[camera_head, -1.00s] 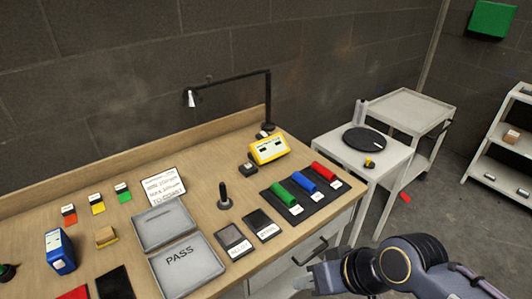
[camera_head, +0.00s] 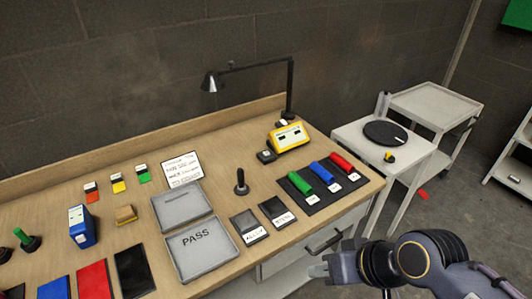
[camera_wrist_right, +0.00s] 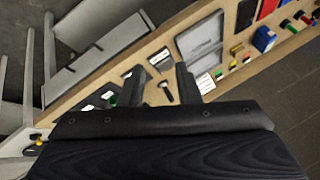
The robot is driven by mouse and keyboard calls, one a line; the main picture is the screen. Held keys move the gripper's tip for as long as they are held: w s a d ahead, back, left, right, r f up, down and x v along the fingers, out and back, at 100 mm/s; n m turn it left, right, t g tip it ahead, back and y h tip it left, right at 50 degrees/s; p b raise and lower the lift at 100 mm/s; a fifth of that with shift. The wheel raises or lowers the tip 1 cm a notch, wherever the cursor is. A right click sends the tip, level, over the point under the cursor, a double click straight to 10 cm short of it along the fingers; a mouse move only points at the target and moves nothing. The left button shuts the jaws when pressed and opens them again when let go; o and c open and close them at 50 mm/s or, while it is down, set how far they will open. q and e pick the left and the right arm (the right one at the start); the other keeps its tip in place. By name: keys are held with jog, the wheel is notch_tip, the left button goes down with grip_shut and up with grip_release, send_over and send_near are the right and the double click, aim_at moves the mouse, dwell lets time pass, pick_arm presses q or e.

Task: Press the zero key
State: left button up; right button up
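A yellow instrument (camera_head: 288,137) with two dark display windows stands at the back right of the wooden bench. A small dark block (camera_head: 266,156) sits just left of it and may be the zero key; I can read no marking on it. My right gripper (camera_head: 318,271) is in front of the bench, below the drawer handle and well away from the instrument. In the right wrist view its two dark fingers (camera_wrist_right: 160,84) are apart with nothing between them. My left gripper is not in view.
Green, blue and red cylinders lie on a black mat (camera_head: 318,203) at the bench's right. A black upright knob (camera_head: 241,183), a PASS tray (camera_head: 203,253) and a desk lamp (camera_head: 290,88) are nearby. A white side table (camera_head: 410,155) stands right of the bench.

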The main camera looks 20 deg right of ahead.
grip_shut()
dwell(1.5)
